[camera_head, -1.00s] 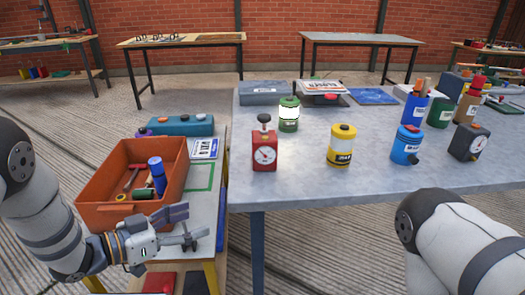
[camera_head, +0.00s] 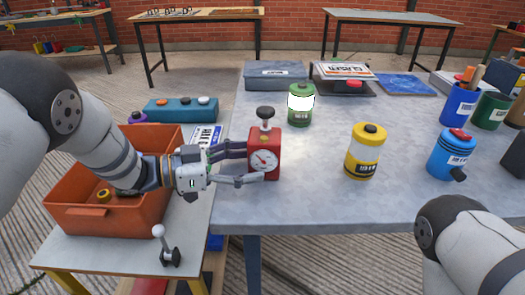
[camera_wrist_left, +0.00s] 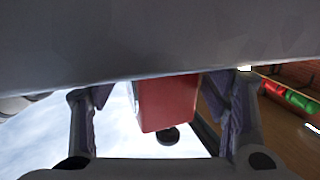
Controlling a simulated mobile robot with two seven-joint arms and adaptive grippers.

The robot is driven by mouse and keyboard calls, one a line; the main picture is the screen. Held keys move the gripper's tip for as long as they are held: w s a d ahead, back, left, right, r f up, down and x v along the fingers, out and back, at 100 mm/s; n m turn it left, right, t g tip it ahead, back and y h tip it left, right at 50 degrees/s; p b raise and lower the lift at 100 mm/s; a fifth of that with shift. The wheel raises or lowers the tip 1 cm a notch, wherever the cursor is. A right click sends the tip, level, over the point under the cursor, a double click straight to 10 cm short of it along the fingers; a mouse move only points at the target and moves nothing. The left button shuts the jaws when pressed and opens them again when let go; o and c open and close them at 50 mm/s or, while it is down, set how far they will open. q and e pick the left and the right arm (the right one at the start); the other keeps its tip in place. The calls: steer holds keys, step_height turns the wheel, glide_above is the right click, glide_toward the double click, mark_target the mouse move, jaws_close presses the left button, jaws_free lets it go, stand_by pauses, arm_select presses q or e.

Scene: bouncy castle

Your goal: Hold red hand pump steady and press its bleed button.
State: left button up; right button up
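The red hand pump (camera_head: 263,148), with a white dial gauge and a black knob on top, stands upright near the left edge of the grey table. My left gripper (camera_head: 254,165) reaches it from the left, fingers open on either side of its body. In the left wrist view the red pump body (camera_wrist_left: 168,104) lies between the two spread fingers, with a clear gap on the left and a smaller one on the right. I cannot make out the bleed button. My right gripper is out of view; only part of that arm shows at lower right.
A green canister (camera_head: 301,116), a yellow canister (camera_head: 364,160) and a blue canister (camera_head: 452,153) stand right of the pump. An orange bin (camera_head: 80,215) sits on the side cart below my left arm, with a small ball-topped lever (camera_head: 169,258) nearby. Table between pump and yellow canister is clear.

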arm_select(q)
steer(key=shift+x, duration=1.3)
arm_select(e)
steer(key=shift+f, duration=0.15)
arm_select(q)
steer(key=c, duration=0.6)
steer(key=shift+c, duration=0.3)
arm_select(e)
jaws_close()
